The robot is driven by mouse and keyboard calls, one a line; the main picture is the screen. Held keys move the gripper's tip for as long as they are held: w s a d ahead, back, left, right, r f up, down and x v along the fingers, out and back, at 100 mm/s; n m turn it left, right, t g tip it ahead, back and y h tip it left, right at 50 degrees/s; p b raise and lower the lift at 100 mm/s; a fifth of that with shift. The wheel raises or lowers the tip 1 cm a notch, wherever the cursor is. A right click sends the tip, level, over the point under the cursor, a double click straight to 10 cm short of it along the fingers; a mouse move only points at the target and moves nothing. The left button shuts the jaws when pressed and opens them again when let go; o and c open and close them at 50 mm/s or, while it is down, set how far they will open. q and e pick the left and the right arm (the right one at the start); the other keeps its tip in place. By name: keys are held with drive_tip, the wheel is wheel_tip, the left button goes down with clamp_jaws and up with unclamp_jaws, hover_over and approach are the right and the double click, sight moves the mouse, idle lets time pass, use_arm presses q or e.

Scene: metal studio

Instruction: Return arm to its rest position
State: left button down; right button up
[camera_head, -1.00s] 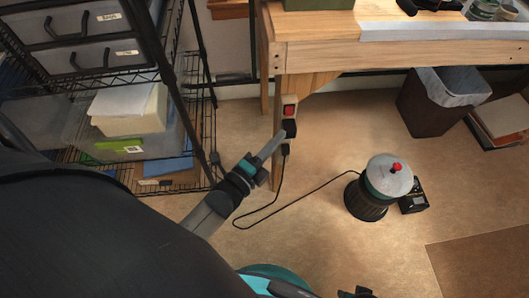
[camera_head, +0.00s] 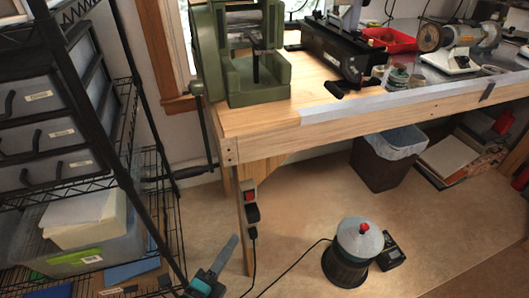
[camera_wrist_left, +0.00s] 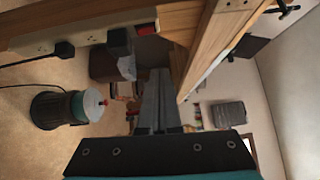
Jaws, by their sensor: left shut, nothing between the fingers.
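My left gripper (camera_head: 233,241) shows at the bottom of the head view, left of the workbench leg. Its fingers are shut with nothing between them. It is below and left of the power strip (camera_head: 249,199) with a red switch on the leg, apart from it in the picture. In the left wrist view the closed fingers (camera_wrist_left: 157,90) point away, and the strip (camera_wrist_left: 60,40) is at the upper left with a black plug in it. Most of my left arm is out of the head view. My right gripper is not in view.
A wooden workbench (camera_head: 270,133) carries a green machine (camera_head: 260,80) and other tools. A wire shelf (camera_head: 145,200) with drawers stands at the left. A lidded drum machine (camera_head: 350,265) with a red knob, its cord and a bin (camera_head: 380,170) are on the floor.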

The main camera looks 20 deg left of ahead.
use_arm(q)
drive_tip(key=s+a+f+n+g+y+p, duration=0.1)
drive_tip(key=s+f+n+g, duration=0.25)
drive_tip(key=f, duration=0.45)
drive_tip(key=s+a+f+n+g+y+p, duration=0.1)
drive_tip(key=s+f+n+g+y, duration=0.15)
drive_tip(key=f+n, duration=0.45)
drive_tip(key=s+a+f+n+g+p, duration=0.1)
drive_tip(key=s+f+n+g, duration=0.3)
drive_tip(key=s, duration=0.5)
drive_tip(key=s+a+f+n+g+p, duration=0.1)
drive_tip(key=s+a+f+n+g, duration=0.2)
drive_tip(key=s+f, duration=0.6)
drive_tip(key=n+g+y, duration=0.1)
drive_tip(key=g, duration=0.1)
drive_tip(key=shift+g, duration=0.3)
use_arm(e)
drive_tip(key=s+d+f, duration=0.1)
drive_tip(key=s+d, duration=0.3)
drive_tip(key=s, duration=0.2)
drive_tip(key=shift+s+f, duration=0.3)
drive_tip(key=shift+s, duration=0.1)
use_arm(q)
drive_tip(key=shift+a+f, duration=0.1)
